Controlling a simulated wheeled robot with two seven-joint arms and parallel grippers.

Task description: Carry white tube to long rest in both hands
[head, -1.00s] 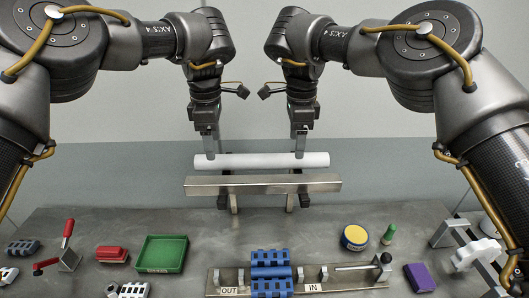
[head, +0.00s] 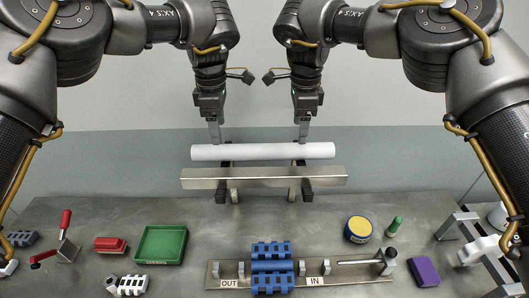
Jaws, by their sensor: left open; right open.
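The white tube (head: 262,152) lies level, left to right, just behind and above a long metal bar (head: 262,179) at the back of the table. The bar and its bracket feet (head: 306,191) look like the long rest; the contact under the tube is mostly hidden. My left gripper (head: 215,141) is open, pointing down at the tube's upper edge left of its middle. My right gripper (head: 302,141) is open, likewise near the tube's right part. Neither holds the tube; a small gap or touch at the fingertips cannot be told.
In front stand a blue ribbed block (head: 271,267) on a metal plate marked OUT and IN, a green tray (head: 161,244), a red block (head: 110,244), a red-handled clamp (head: 66,238), a yellow-blue disc (head: 358,229) and a purple block (head: 424,271).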

